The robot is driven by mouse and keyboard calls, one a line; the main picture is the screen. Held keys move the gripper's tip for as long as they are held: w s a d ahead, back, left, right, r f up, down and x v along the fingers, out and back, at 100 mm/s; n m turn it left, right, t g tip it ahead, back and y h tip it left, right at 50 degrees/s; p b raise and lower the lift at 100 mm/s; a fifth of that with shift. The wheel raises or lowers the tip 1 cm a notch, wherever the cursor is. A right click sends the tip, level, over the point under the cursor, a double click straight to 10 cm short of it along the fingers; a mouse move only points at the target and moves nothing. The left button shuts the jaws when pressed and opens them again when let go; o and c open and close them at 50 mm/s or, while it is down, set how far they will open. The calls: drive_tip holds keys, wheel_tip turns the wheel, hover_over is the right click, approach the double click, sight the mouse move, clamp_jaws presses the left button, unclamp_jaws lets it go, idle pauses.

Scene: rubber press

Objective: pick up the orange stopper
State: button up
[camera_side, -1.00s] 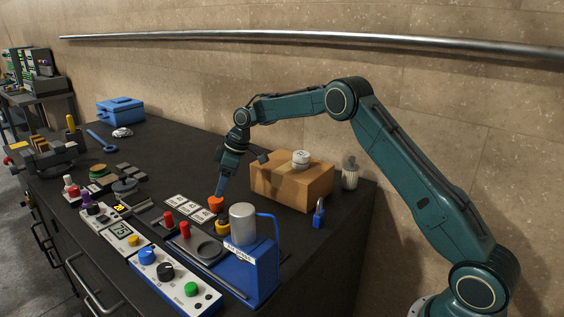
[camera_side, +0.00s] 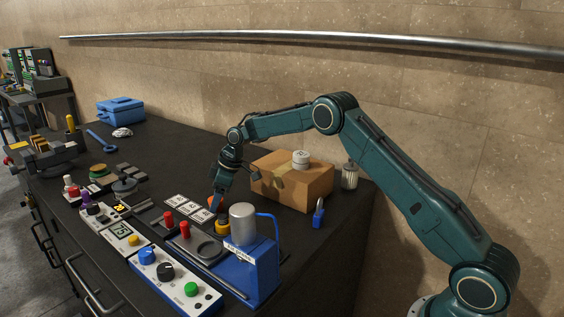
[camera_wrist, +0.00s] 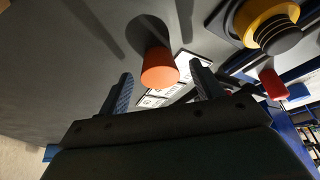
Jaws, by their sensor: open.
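The orange stopper (camera_wrist: 160,68) shows in the wrist view just beyond my fingertips, between the lines of the two fingers. A dark shadow lies behind it on the bench. In the side view the stopper (camera_side: 212,202) is partly hidden by my gripper (camera_side: 216,205), which points down at it. My gripper (camera_wrist: 163,84) is open, with one blue finger to each side of the stopper and a gap on both sides. I see no contact between the fingers and the stopper.
A yellow and black round part (camera_side: 222,226) is close by, with the blue press (camera_side: 252,265) and its grey cylinder (camera_side: 242,224) to the right. White number cards (camera_side: 188,207) lie to the left. A cardboard box (camera_side: 292,183) stands behind. Red knobs (camera_side: 169,219) are in front.

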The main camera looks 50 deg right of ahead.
idle(0.3)
drive_tip(key=c, duration=1)
drive_tip(key=shift+c, duration=0.3)
wheel_tip(320, 180, up, 10)
idle(0.4)
